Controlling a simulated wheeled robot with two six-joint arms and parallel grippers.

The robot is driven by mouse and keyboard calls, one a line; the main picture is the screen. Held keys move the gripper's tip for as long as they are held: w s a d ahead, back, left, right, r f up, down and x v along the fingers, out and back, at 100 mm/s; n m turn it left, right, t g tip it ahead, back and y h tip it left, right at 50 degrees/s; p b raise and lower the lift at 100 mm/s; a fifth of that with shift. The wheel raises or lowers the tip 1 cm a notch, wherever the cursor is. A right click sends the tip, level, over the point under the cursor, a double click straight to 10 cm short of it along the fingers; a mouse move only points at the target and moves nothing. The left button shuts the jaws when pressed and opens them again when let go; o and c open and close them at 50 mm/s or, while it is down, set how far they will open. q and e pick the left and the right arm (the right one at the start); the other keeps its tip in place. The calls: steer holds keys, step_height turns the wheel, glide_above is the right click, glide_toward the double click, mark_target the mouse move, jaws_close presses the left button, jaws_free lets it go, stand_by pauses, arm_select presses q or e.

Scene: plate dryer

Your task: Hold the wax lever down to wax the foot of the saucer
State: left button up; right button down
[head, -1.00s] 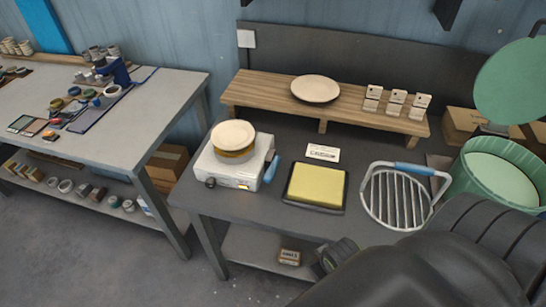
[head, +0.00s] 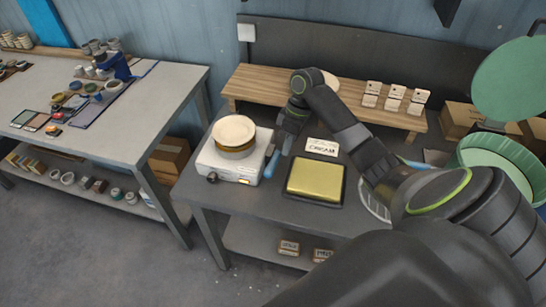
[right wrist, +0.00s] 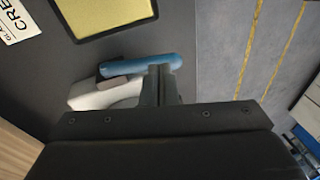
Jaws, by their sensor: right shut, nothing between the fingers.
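A white wax unit (head: 222,165) stands at the left end of the dark table. A cream saucer (head: 234,130) lies flat on the round brown-banded top of the unit. The blue wax lever (head: 271,165) sticks out at the unit's right side. My right gripper (head: 285,150) is shut and empty, just beside and behind the lever in the head view. In the right wrist view its shut fingertips (right wrist: 161,72) are at the blue lever's grip (right wrist: 140,64); I cannot tell whether they touch it. My left gripper is not in view.
A yellow sponge tray (head: 315,181) and a lettered card (head: 322,146) lie right of the lever. A wooden shelf (head: 255,82) runs behind, with a plate (head: 330,82) partly behind my arm. A green tub (head: 500,160) stands far right.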

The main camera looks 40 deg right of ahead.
steer(key=w+d+r+n+y, duration=0.1)
steer(key=w+r, duration=0.2)
steer(key=r, duration=0.4)
steer(key=shift+d+r, duration=0.2)
steer(key=shift+d, duration=0.1)
steer(key=b, duration=0.2)
glide_toward(270, 167)
steer(key=p+x, duration=0.2)
steer(key=x, duration=0.3)
steer(key=shift+a+f+p, duration=0.15)
steer(key=shift+p, duration=0.2)
steer(key=shift+x, duration=0.8)
